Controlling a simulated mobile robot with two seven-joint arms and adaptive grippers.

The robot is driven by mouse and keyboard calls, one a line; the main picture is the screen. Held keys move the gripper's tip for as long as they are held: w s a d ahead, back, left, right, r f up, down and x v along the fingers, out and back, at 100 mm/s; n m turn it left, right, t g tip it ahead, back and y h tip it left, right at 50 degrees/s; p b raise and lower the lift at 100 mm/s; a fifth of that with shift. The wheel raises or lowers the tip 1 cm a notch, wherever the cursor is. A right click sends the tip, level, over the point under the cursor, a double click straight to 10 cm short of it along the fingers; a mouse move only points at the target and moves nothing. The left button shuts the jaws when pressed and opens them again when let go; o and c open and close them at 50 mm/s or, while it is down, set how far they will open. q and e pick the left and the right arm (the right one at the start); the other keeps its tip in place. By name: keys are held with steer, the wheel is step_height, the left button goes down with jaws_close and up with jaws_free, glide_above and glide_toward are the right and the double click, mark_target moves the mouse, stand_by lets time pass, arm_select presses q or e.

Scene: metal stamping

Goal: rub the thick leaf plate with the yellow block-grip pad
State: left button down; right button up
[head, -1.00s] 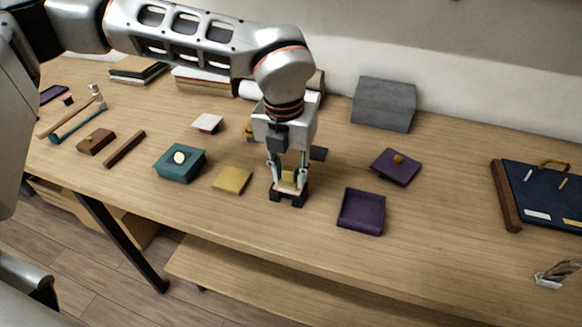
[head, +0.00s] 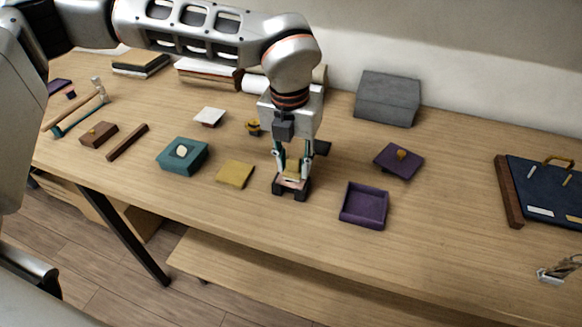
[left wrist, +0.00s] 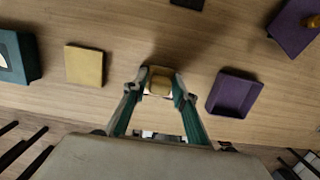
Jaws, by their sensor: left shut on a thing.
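The yellow block-grip pad (left wrist: 159,84) is between the fingers of my left gripper (head: 291,187), which is shut on its block grip. In the head view only a little of the yellow block shows; the fingers hide the rest. The pad is low over, or on, the table; I cannot tell if it touches. A flat yellow square plate (head: 235,174) lies just left of the gripper, apart from it, and shows in the left wrist view (left wrist: 85,66). A teal block with a pale oval (head: 196,160) is farther left. I cannot tell for sure which is the thick leaf plate.
An open purple tray (head: 364,217) lies to the gripper's right, with a purple knobbed plate (head: 389,166) behind it. A grey box (head: 387,99) stands at the back. A small white-topped plate (head: 209,116) and a brown block (head: 97,136) lie left. Bare table lies between them.

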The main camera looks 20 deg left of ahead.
mark_target(289, 184)
arm_select(q)
steer(key=shift+s, duration=1.6)
steer(key=shift+w, duration=0.1)
steer(key=shift+w, duration=1.55)
steer(key=shift+s, duration=1.65)
